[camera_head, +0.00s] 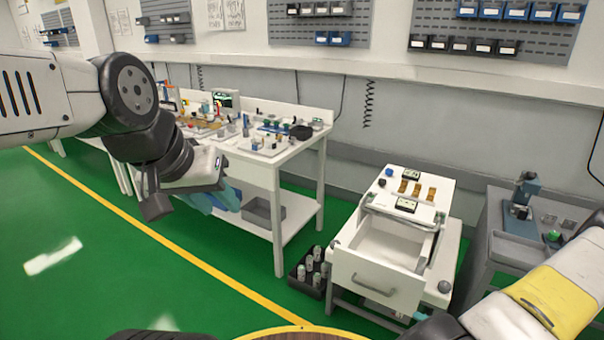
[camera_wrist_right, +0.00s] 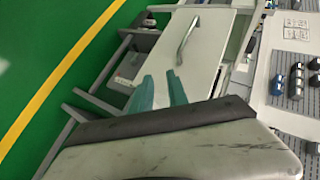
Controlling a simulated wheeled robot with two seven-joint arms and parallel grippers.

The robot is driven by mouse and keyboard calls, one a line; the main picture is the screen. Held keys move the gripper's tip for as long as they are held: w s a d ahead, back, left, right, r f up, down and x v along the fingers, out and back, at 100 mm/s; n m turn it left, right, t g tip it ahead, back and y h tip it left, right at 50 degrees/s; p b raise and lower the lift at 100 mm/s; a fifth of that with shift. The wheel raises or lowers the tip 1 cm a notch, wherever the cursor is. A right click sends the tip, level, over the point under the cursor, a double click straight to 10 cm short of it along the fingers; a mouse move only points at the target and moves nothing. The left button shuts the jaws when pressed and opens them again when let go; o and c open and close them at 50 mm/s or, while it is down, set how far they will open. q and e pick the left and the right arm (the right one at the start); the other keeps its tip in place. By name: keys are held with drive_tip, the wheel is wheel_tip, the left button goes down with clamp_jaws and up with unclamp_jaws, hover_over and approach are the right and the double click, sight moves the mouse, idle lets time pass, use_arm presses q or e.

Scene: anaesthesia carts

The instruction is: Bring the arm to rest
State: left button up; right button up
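My left arm comes in from the left in the head view, and its gripper (camera_head: 222,199) hangs over the green floor in front of the workbench. Its blue-teal fingers overlap in this view, so their gap is unclear. My right arm reaches in from the lower right. The teal fingers of my right gripper (camera_wrist_right: 162,90) show in the right wrist view, apart with nothing between them. They point toward the white drawer front (camera_wrist_right: 205,50) with its metal handle (camera_wrist_right: 187,40). In the head view the white cart (camera_head: 440,192) has its top drawer (camera_head: 375,284) pulled out, and it looks empty.
A workbench (camera_head: 290,158) with small parts stands behind my left gripper. A black crate of bottles (camera_head: 310,275) sits on the floor left of the cart. A grey table (camera_head: 515,250) stands at the right. Green floor (camera_head: 90,270) is open at the left.

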drive_tip(key=w+d+r+n+g+h, duration=0.25)
drive_tip(key=w+r, duration=0.25)
drive_tip(key=r, duration=0.5)
drive_tip(key=w+d+r+n+g+h, duration=0.1)
drive_tip(key=w+d+r+n+h, duration=0.3)
drive_tip(key=r, duration=0.7)
drive_tip(key=a+r, duration=0.5)
drive_tip(key=r, duration=0.3)
drive_tip(key=a+r, duration=0.4)
drive_tip(key=r, duration=0.4)
drive_tip(key=s+a+r+n+y, duration=0.2)
drive_tip(key=s+a+r, duration=0.4)
drive_tip(key=s+a, duration=0.3)
drive_tip(key=s+a+r+n+g+y, duration=0.1)
drive_tip(key=s+a+r+n+y, duration=0.1)
drive_tip(key=s+a+r, duration=0.5)
drive_tip(key=s+a+n, duration=0.1)
drive_tip(key=s+a, duration=0.2)
drive_tip(key=shift+y, duration=0.35)
drive_tip(key=shift+d, duration=0.1)
